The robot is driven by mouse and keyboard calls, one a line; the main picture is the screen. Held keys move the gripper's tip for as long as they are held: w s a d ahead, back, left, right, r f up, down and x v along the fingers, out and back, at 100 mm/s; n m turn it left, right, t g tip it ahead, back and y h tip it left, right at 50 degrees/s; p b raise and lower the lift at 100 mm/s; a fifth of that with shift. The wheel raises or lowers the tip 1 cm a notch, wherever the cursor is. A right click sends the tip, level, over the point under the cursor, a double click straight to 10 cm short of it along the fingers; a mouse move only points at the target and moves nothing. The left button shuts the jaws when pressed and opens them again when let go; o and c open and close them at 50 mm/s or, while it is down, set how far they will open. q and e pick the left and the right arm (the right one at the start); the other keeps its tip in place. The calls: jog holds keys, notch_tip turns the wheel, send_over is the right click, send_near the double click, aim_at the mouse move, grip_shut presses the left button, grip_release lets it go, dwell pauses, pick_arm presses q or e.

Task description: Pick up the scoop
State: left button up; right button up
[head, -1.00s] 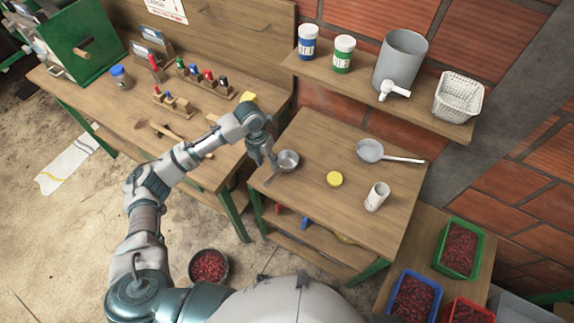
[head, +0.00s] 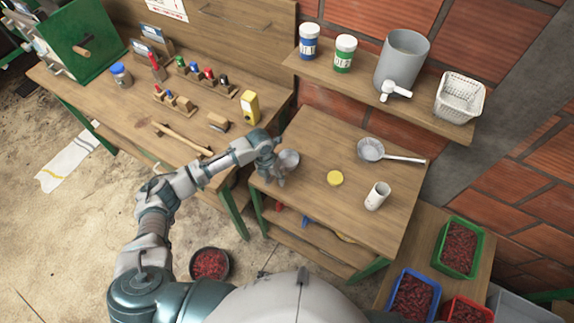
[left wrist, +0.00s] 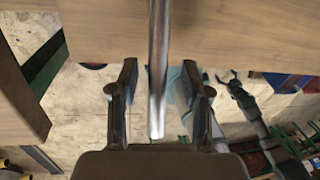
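The scoop (head: 290,158), a small metal cup, lies at the left edge of the small wooden table. Its handle is hidden behind my left gripper in the head view. In the left wrist view, the metal handle (left wrist: 158,70) runs down between the two fingers and sticks out past the table edge. My left gripper (head: 275,182) is at the table's left edge beside the cup. In the left wrist view the gripper (left wrist: 160,95) is open, with a gap on each side of the handle. My right gripper is not in view.
On the small table (head: 318,214) are a metal strainer (head: 371,150) with a long handle, a yellow lid (head: 335,178) and a white cup (head: 377,196). A workbench (head: 140,112) with tools stands to the left. A shelf (head: 425,117) hangs above the back.

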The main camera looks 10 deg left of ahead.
pick_arm(q)
jog(key=shift+a, duration=0.25)
grip_shut()
jog(key=shift+d+r, duration=0.1)
